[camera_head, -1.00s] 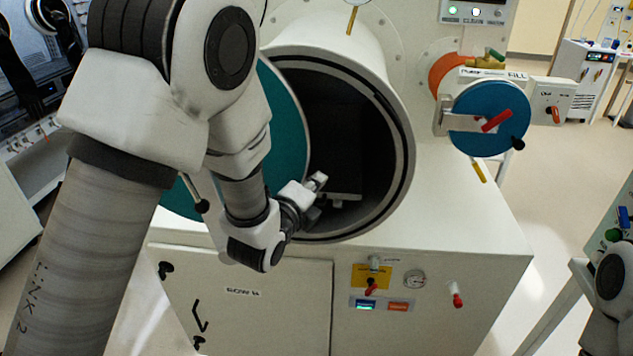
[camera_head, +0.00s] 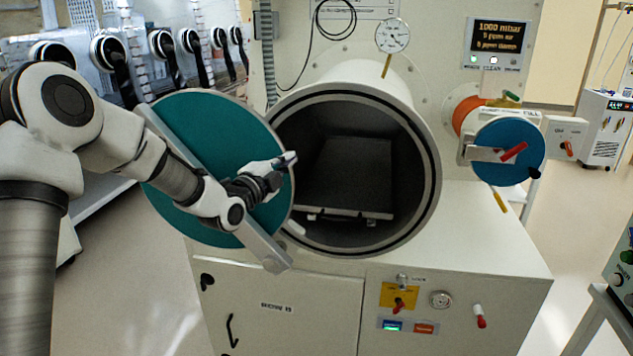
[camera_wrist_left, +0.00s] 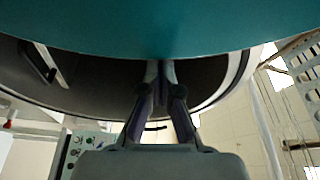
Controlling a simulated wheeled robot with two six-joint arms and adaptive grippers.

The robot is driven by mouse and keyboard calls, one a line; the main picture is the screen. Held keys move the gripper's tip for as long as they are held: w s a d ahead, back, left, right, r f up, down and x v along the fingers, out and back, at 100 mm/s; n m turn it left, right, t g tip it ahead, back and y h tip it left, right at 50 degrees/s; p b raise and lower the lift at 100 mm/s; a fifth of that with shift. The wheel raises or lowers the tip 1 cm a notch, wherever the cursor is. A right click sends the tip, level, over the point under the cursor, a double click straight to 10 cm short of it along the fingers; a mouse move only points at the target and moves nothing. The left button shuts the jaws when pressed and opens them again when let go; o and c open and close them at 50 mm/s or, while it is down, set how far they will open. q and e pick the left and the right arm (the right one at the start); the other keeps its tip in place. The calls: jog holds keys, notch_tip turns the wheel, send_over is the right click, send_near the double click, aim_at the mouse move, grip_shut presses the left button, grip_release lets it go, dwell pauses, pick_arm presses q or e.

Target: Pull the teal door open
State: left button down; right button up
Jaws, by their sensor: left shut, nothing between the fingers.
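The teal door (camera_head: 205,115) is a round disc with a grey bar across it. It stands swung open at the left of the round chamber mouth (camera_head: 435,165), and the dark inside and a tray (camera_head: 345,170) show. My left gripper (camera_head: 289,160) is shut and empty, in front of the door's right part by the mouth's left rim. In the left wrist view the shut fingers (camera_wrist_left: 160,75) point at the teal door (camera_wrist_left: 150,25), which fills the top. I cannot tell whether they touch it. My right gripper is out of view.
A small blue round door (camera_head: 485,135) with a red handle is at the right. A gauge (camera_head: 392,36) stands above the chamber. The white cabinet (camera_head: 290,285) with switches is below. Glovebox ports line the left back.

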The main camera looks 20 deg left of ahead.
aim_at(254, 154)
pick_arm(q)
jog(key=a+n, duration=0.1)
jog(key=a, duration=0.1)
jog(key=s+a+n+b, duration=0.1)
jog(key=a, duration=0.2)
jog(key=a+n+t, duration=0.1)
jog(key=a, duration=0.1)
jog(key=shift+s+a+f+y, duration=0.15)
jog(key=shift+s+a+y, duration=0.15)
jog(key=shift+s+a, duration=0.05)
jog(key=shift+a+n+b, duration=0.3)
jog(key=shift+a+n, duration=0.2)
